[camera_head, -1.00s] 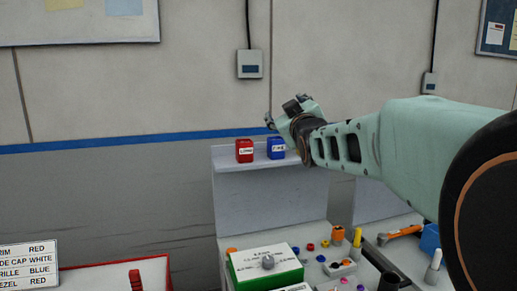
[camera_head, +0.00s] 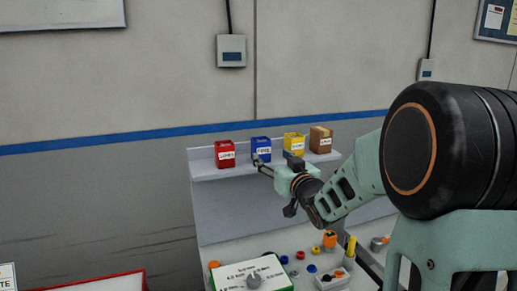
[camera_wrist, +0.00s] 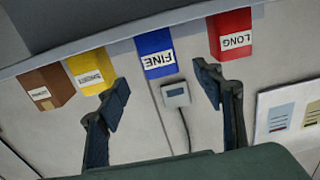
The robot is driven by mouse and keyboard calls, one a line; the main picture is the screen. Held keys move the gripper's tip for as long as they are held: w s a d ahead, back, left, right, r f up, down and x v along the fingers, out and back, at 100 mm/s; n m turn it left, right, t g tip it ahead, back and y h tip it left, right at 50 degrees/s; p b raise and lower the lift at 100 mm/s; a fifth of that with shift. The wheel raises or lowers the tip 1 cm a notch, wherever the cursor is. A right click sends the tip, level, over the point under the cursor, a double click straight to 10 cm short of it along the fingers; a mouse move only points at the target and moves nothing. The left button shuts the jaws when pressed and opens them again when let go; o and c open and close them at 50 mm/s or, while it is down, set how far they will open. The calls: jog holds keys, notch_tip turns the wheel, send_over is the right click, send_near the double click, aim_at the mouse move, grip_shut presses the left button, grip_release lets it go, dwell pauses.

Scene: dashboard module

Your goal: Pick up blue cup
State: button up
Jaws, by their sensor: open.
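The blue cup (camera_head: 261,145) is a square blue container with a white "FINE" label, standing on a shelf. In the wrist view the blue cup (camera_wrist: 155,44) appears upside down, near the middle, framed between my two fingers. My gripper (camera_head: 275,163) is in front of the shelf, just below and right of the blue cup in the head view. In the wrist view my gripper (camera_wrist: 160,78) has its dark fingers spread wide, with nothing between them. I see no contact with the cup.
A red cup (camera_head: 225,154) stands left of the blue cup; a yellow cup (camera_head: 294,143) and a brown cup (camera_head: 320,139) stand to its right. The pale shelf (camera_head: 210,173) sits above a bench holding a green-and-white box (camera_head: 255,275) and several small coloured parts.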

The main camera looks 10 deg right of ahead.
aim_at(264, 146)
jog(key=w, duration=0.2)
jog(key=w+a+p, duration=0.1)
jog(key=w, duration=0.2)
jog(key=shift+w, duration=0.1)
jog(key=w, duration=0.1)
jog(key=w+p, duration=0.2)
jog(key=shift+w+a+r, duration=0.35)
jog(key=shift+w, duration=0.05)
jog(key=shift+w+a+f, duration=0.1)
jog(key=shift+w+a, duration=0.05)
jog(key=shift+w, duration=0.5)
jog(key=c, duration=1.2)
jog(key=shift+c, duration=0.7)
